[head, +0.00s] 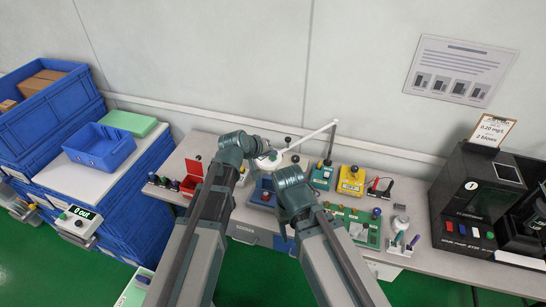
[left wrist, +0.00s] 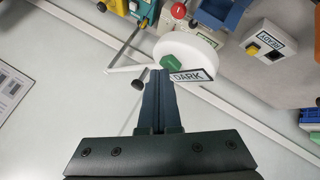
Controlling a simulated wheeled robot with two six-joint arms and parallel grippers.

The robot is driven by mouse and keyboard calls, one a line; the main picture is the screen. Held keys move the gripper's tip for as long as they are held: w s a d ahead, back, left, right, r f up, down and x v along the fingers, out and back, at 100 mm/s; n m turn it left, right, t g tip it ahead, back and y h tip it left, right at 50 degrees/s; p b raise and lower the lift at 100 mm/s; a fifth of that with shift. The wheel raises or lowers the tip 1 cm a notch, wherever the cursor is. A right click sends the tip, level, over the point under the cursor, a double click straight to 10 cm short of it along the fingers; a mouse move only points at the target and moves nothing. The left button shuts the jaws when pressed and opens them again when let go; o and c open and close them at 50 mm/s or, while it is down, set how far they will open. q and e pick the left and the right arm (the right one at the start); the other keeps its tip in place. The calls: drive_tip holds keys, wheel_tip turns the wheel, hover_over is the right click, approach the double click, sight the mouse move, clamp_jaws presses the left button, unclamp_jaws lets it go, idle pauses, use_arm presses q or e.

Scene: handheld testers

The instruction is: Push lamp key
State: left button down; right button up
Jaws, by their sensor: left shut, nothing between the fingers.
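The lamp is a white round base (left wrist: 190,42) with a thin white arm; its base also shows in the head view (head: 270,161). A green key (left wrist: 171,63) sits on the base, beside a label (left wrist: 189,76) that reads DARK. My left gripper (left wrist: 158,72) is shut and empty, with its fingertips at the edge of the green key. I cannot tell whether they touch it. In the head view my left gripper (head: 258,153) is over the lamp and partly hides it. My right arm reaches over the bench; its gripper does not show.
A white box (left wrist: 265,43) labelled READY with a yellow button stands near the lamp. A yellow tester (head: 351,181), a red box (head: 193,178) and a green board (head: 360,225) share the crowded bench. A black machine (head: 470,200) stands at right, blue crates (head: 50,110) at left.

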sight(271, 162)
use_arm(q)
drive_tip(key=shift+r, duration=0.1)
idle(0.3)
drive_tip(key=shift+r+p, duration=0.3)
drive_tip(key=shift+p, duration=0.2)
wheel_tip(271, 162, up, 6)
drive_tip(key=p, duration=0.6)
drive_tip(key=s+a+f+m+g+y+b, duration=0.1)
drive_tip(key=s+a+f+m+g+y, duration=0.1)
drive_tip(key=s, duration=0.6)
drive_tip(key=s+a+f+m+g+y+b, duration=0.1)
drive_tip(key=s+f+g+y+b, duration=0.1)
drive_tip(key=s+f, duration=0.3)
drive_tip(key=s+a+f+m+g+y+b, duration=0.2)
drive_tip(key=s+f+g, duration=0.1)
drive_tip(key=s, duration=0.9)
drive_tip(key=shift+s+a+f+m+g+y, duration=0.3)
drive_tip(key=shift+s+f+g+y, duration=0.1)
drive_tip(key=shift+f, duration=0.35)
